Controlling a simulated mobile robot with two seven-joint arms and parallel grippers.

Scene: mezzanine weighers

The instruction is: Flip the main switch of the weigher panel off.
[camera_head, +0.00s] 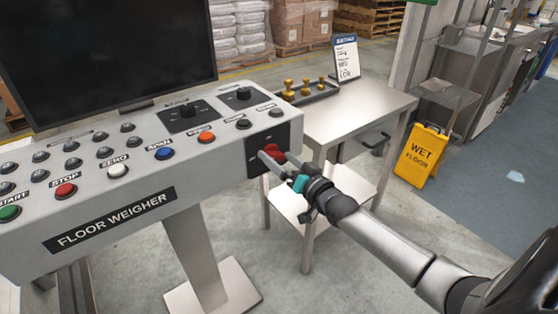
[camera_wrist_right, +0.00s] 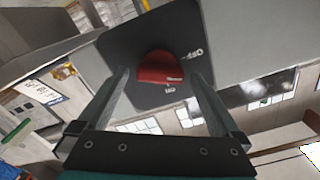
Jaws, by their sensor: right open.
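The floor weigher panel (camera_head: 130,190) stands at the left, with rows of coloured buttons on its sloped top. The main switch (camera_head: 273,152) is a red knob on a black plate at the panel's right end. In the right wrist view the red switch (camera_wrist_right: 160,67) sits on the dark plate (camera_wrist_right: 125,55), with OFF and another small label beside it. My right gripper (camera_head: 270,158) is open at the switch. In the wrist view its two fingers (camera_wrist_right: 160,85) stand either side of the knob; I cannot tell whether they touch it. My left gripper is out of view.
A steel table (camera_head: 350,110) with a tray of brass weights (camera_head: 306,91) and a sign (camera_head: 346,58) stands behind the switch. A yellow wet floor sign (camera_head: 422,155) stands at the right. A black monitor (camera_head: 105,45) rises behind the panel.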

